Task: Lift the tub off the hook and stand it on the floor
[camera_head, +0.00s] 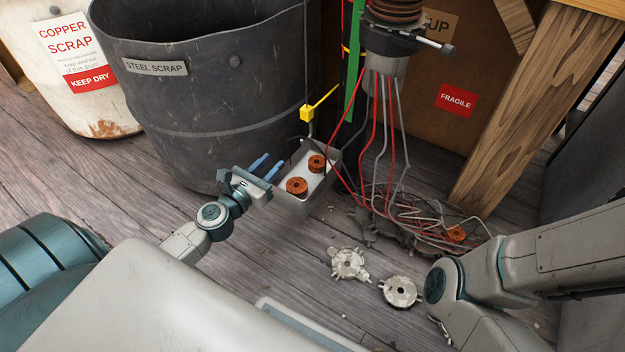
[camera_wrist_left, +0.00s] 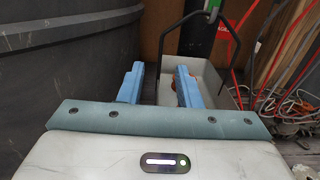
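A pale grey tub (camera_head: 294,206) hangs by a dark wire handle (camera_wrist_left: 198,16) below a small yellow hook block (camera_head: 307,113). Two copper-coloured coils (camera_head: 297,186) lie in the tub. My left gripper (camera_head: 269,165) is at the tub's left side, its two blue fingers apart with nothing seen between them. In the left wrist view the tub (camera_wrist_left: 212,78) is just ahead of and to the right of the open fingers (camera_wrist_left: 159,80); the right finger overlaps it, and I cannot tell whether they touch. My right gripper is out of view.
A dark steel scrap drum (camera_head: 215,90) stands close behind my left gripper. Red and grey wires (camera_head: 390,130) hang to a tangled pile (camera_head: 410,220) right of the tub. Two pale metal end pieces (camera_head: 400,291) lie on the floor. Bare planks (camera_head: 300,260) show in front of the tub.

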